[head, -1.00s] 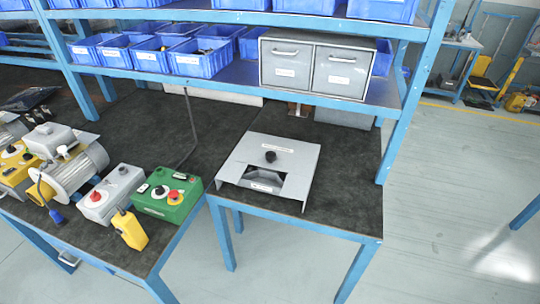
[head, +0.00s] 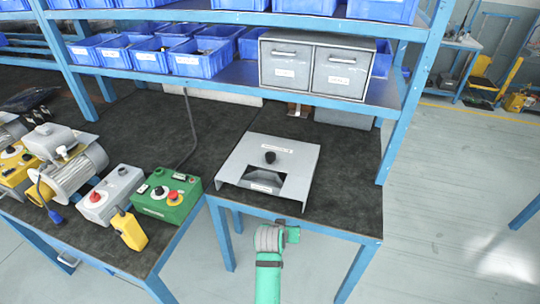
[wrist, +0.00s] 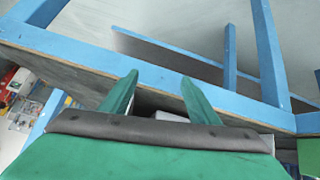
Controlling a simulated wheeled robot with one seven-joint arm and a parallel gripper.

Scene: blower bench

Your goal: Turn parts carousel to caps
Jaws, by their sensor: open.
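The parts carousel (head: 287,152) is a flat grey housing on the right bench, with a black knob (head: 270,157) on top and a cut-out at its front. My green arm rises at the bench's front edge in the head view, in front of the carousel and apart from the knob. In the wrist view my gripper (wrist: 158,98) has its two green fingers spread, with nothing held between them. The knob cannot be made out in the wrist view.
A green control box (head: 166,198) with a red button and a grey box (head: 112,195) stand on the left bench. A shelf with blue bins (head: 200,58) and grey drawers (head: 316,68) hangs above the back. The blue bench frame (wrist: 150,72) crosses the wrist view.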

